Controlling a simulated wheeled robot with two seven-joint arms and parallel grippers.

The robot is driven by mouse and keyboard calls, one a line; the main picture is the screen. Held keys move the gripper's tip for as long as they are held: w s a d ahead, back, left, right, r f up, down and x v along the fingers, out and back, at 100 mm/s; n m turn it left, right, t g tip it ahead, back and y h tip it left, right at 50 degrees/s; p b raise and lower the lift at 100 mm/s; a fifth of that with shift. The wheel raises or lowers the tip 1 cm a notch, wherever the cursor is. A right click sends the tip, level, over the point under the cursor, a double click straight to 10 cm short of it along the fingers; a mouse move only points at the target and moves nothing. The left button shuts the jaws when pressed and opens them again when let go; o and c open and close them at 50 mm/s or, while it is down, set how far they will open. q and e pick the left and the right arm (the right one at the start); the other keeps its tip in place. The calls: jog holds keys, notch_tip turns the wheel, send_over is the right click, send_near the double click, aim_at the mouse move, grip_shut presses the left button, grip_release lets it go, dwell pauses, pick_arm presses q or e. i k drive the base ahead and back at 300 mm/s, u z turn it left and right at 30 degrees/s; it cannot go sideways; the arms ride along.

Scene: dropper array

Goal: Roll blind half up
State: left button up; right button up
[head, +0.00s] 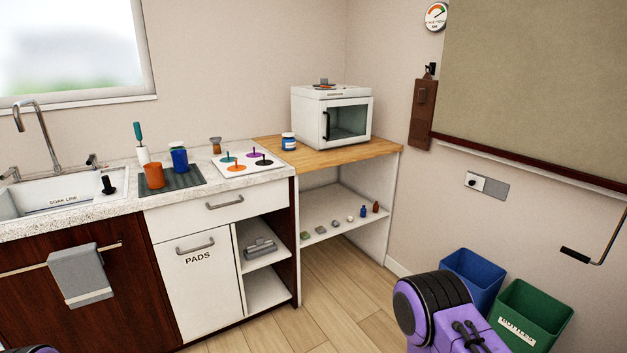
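The blind (545,75) is an olive-beige panel on the right wall, with a dark bar (530,160) along its lower edge. It hangs down over most of what lies behind it, and a pale sill shows just below the bar. Its top and right side are outside the view. A crank with a dark grip (575,255) hangs below the blind at the right edge; its upper end is cut off. A purple and black part of my arm shows at the bottom right, apart from the crank in the picture. Neither gripper's fingers show.
A blue bin (470,278) and a green bin (530,315) stand on the floor below the blind. A wall plate with a knob (486,185) sits under the sill. A white oven (332,115) stands on the wooden counter (290,155). Wooden floor between is clear.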

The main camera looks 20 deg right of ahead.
aim_at(542, 84)
jog(key=z, duration=0.35)
jog(key=i, duration=1.5)
jog(key=z, duration=1.5)
jog(key=i, duration=1.1)
jog(key=z, duration=1.05)
